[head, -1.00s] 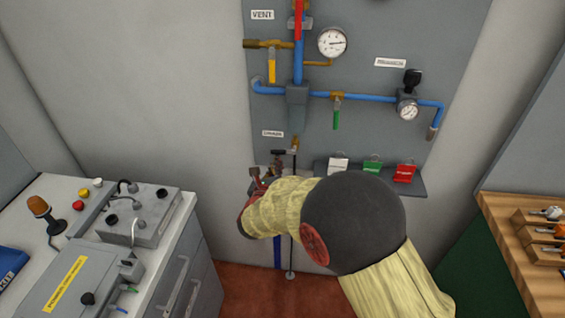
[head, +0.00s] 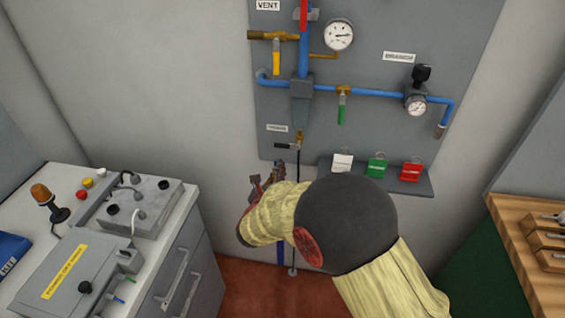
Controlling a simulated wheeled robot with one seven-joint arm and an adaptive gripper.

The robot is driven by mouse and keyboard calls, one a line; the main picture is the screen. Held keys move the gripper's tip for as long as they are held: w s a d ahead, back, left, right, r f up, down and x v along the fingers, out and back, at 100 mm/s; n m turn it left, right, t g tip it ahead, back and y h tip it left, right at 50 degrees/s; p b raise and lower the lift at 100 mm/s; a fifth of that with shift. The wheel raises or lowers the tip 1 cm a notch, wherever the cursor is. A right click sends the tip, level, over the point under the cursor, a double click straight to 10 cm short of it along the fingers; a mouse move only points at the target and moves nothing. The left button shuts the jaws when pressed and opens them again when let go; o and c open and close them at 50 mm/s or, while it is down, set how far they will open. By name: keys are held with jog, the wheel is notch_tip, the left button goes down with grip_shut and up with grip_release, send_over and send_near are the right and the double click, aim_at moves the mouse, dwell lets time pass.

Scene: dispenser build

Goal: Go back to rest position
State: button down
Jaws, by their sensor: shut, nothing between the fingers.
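My gripper (head: 267,182) is in the lower middle of the head view, at the end of my yellow-sleeved arm. It is below the pipe panel (head: 385,25), close to the black-handled drain valve (head: 287,146). A gap shows between the gripper and that handle. The fingers are small and partly hidden by my own wrist, and nothing shows held in them. My forearm and the dark round elbow cover part of the wall and floor below the panel.
A grey cabinet with a control box (head: 75,275) stands at the left. A wooden bench (head: 530,235) with tool trays is at the right. A small shelf (head: 425,186) holds white, green (head: 377,166) and red (head: 411,170) clips. The red-brown floor (head: 240,285) is open between.

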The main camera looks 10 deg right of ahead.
jog(key=p+v, duration=0.2)
jog(key=v, duration=0.5)
jog(key=shift+s, duration=0.25)
jog(key=shift+d+r, duration=0.1)
